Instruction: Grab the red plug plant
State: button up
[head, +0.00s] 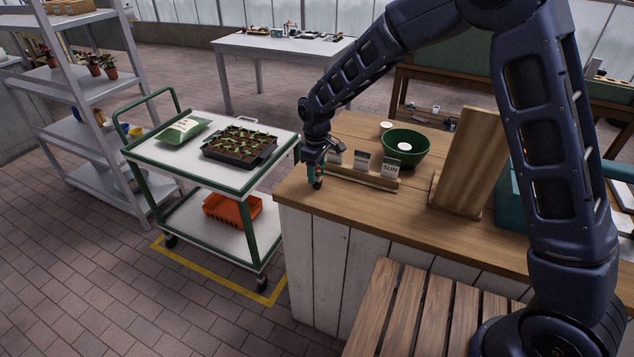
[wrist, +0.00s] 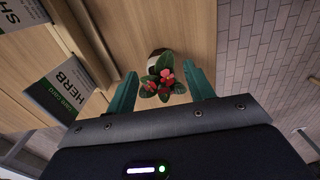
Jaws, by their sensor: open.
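The red plug plant (wrist: 164,86) shows in the wrist view as a small plant with red flowers and green leaves in a small dark and pale pot. It stands over the wooden tabletop close to its edge. My gripper (wrist: 161,78) is open, with one teal finger on each side of the plant. I cannot tell whether the fingers touch it. In the head view my gripper (head: 316,172) points down at the left corner of the wooden bench (head: 298,198), and the plant is mostly hidden behind it.
A wooden holder (head: 364,177) with labelled cards stands right beside my gripper. Behind it is a green bowl (head: 406,150), and farther right an upright wooden board (head: 465,160). A white cart (head: 160,158) with a seedling tray (head: 240,147) stands left, across a gap.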

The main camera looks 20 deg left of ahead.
notch_tip(320, 180, down, 3)
jog(key=shift+s+f, duration=0.1)
jog(key=shift+f, duration=0.05)
jog(key=shift+a, duration=0.1)
jog(key=c, duration=1)
jog(key=shift+c, duration=0.2)
